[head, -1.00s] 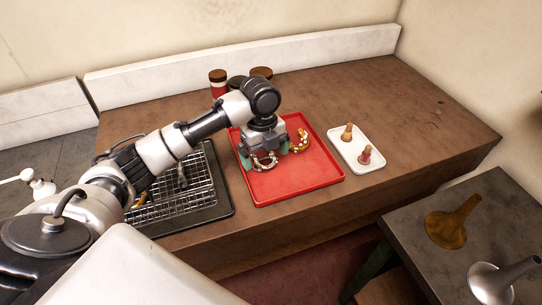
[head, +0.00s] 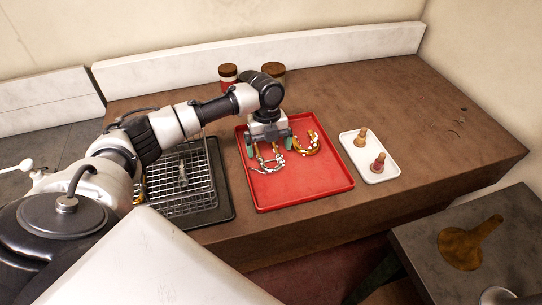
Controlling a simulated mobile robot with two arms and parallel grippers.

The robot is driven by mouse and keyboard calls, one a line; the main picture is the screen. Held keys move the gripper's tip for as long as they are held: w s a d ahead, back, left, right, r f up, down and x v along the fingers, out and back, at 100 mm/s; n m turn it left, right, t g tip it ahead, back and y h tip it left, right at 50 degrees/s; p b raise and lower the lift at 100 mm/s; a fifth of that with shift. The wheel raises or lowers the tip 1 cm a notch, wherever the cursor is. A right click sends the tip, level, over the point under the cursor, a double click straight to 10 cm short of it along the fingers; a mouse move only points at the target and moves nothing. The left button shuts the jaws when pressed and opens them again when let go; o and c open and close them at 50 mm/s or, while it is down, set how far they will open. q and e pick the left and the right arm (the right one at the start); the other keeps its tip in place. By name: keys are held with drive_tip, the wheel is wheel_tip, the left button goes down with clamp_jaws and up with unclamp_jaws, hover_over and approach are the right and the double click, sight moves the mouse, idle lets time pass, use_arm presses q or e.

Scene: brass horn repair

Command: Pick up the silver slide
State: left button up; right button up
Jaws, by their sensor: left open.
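The silver slide (head: 267,165), a U-shaped tube, lies in the red tray (head: 305,197) near its left side. My left gripper (head: 269,148) is over the tray with its fingers pointing down and spread. It is open, with the silver slide just below and in front of it. The gripper hides the slide's far part, and I cannot tell whether the fingers touch it. A similar brass-coloured slide (head: 305,144) lies to the right in the same tray. My right gripper is not in view.
A wire rack (head: 195,194) on a dark tray stands to the left. A white tray (head: 382,176) with two small corked bottles stands to the right. Jars (head: 228,74) stand behind. A brass bell (head: 465,246) lies on the grey side table. The bench's right part is clear.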

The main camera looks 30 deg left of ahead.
use_arm(q)
drive_tip(key=shift+s+f, duration=0.15)
drive_tip(key=shift+f, duration=0.85)
drive_tip(key=c, duration=1)
drive_tip(key=shift+r, duration=0.2)
